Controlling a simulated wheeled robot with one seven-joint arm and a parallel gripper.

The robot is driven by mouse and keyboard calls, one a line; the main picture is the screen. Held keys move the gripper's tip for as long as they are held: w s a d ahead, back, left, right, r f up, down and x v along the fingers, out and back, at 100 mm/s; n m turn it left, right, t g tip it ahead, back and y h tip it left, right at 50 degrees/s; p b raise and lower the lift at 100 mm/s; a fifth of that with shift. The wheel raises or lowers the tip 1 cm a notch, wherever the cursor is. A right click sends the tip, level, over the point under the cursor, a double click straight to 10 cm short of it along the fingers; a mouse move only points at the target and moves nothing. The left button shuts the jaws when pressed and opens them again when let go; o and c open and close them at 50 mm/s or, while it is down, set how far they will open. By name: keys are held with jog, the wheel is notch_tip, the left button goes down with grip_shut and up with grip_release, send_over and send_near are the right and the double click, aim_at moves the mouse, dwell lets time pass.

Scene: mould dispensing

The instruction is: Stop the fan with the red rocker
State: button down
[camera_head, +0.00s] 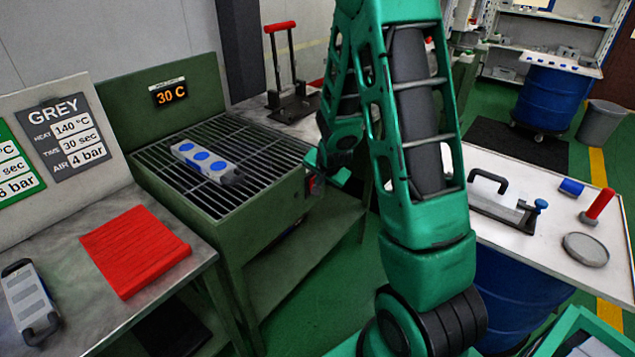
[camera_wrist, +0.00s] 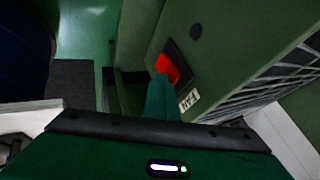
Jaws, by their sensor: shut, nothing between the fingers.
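The red rocker (camera_wrist: 167,67) sits in a dark frame on the side of the green grated bench, in the wrist view. In the head view a small part of the rocker (camera_head: 313,182) shows beside my gripper. My gripper (camera_wrist: 161,82) is shut and empty, its fingertips at the lower edge of the rocker in the wrist view. I cannot tell whether they touch it. In the head view my gripper (camera_head: 313,161) is at the bench's right side. The fan itself is not visible. The bench's display (camera_head: 170,92) reads 30 C.
A grey mould with blue discs (camera_head: 206,160) lies on the grate (camera_head: 237,134). A red block (camera_head: 135,250) and another grey mould (camera_head: 30,303) lie on the left table. A hand press (camera_head: 290,75) stands behind the bench. A white-topped table (camera_head: 560,225) is at right.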

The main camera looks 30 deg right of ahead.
jog(key=shift+a, duration=0.15)
jog(key=shift+r, duration=0.8)
jog(key=s+d+v, duration=0.1)
jog(key=v, duration=1)
jog(key=shift+s, duration=0.25)
jog(key=shift+r, duration=0.15)
